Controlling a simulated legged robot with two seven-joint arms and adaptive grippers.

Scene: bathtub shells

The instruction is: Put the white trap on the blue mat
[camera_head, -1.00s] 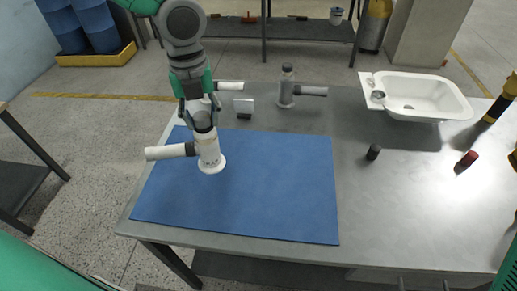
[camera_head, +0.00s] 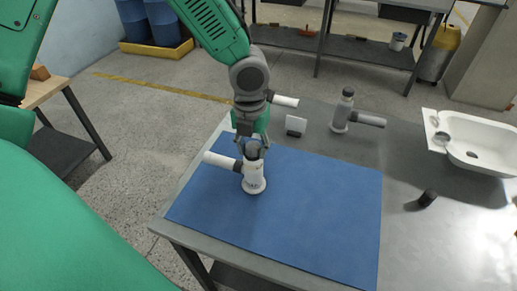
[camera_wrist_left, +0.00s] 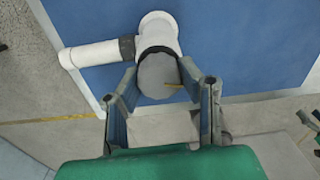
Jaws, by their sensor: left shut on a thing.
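The white trap (camera_head: 254,178) stands upright on the blue mat (camera_head: 320,205), toward the mat's back left, with its base seeming to rest on the surface. Its side pipe (camera_head: 221,161) points left past a dark collar. My left gripper (camera_head: 252,147) comes down from above and is shut on the trap's grey top. In the left wrist view the trap's round grey cap (camera_wrist_left: 158,75) sits between the fingers (camera_wrist_left: 160,97), with blue mat behind it. My right gripper is out of view.
A grey-topped trap (camera_head: 341,112) with a grey side pipe stands behind the mat. A white basin (camera_head: 480,145) and a dark cylinder (camera_head: 427,198) lie right. The mat's right part is clear.

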